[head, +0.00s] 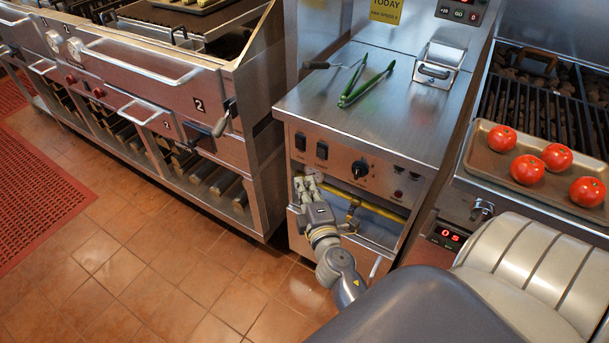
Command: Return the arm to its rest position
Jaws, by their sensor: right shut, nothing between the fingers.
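My right gripper (308,184) is in the middle of the head view, at the end of my grey arm coming up from the bottom. It is shut and empty. It shows in front of the steel counter unit (350,137), below its black switches and dial and beside a yellow pipe in the unit's open front. I cannot tell whether it touches the unit. My left gripper is not in view.
Green tongs (366,82) and a thin dark-handled tool (322,65) lie on the counter top. A tray (481,158) with several tomatoes (527,169) sits on the grill at right. Another range (185,95) stands at left.

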